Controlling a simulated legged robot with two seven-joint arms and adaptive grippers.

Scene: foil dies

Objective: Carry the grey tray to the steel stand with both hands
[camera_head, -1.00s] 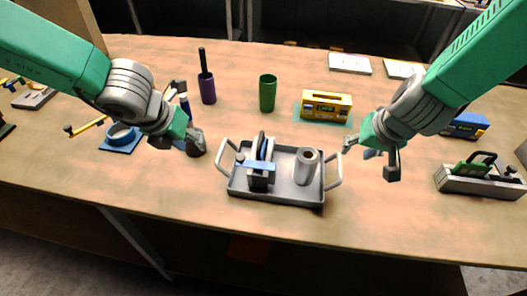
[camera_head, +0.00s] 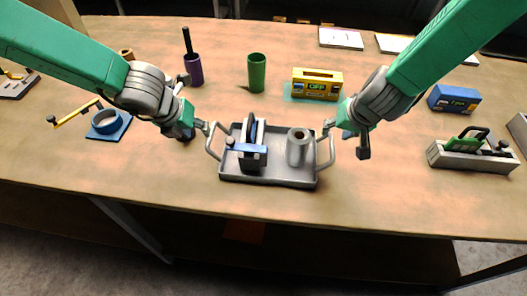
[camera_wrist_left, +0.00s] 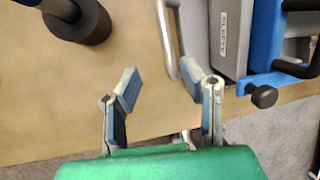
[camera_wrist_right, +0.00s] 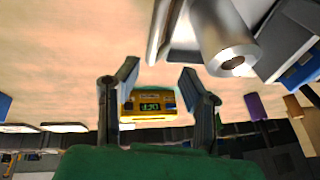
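The grey tray (camera_head: 270,181) lies on the table with a looped handle at each end. On it stand a blue-and-grey device (camera_head: 253,150) and a silver roll (camera_head: 298,150). My left gripper (camera_head: 208,127) is at the left handle (camera_head: 212,143); in the left wrist view its fingers (camera_wrist_left: 160,80) are open, with the handle (camera_wrist_left: 168,45) reaching between their tips. My right gripper (camera_head: 332,128) is at the right handle (camera_head: 332,150); in the right wrist view its fingers (camera_wrist_right: 160,75) are open, with the handle (camera_wrist_right: 154,35) just beyond the tips. I cannot identify the steel stand.
Behind the tray are a purple cup (camera_head: 194,72), a green cup (camera_head: 256,73) and a yellow box (camera_head: 317,84). A blue box (camera_head: 453,98) and a grey box with green tool (camera_head: 470,158) stand right. A blue fixture (camera_head: 108,124) is left. The table front is clear.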

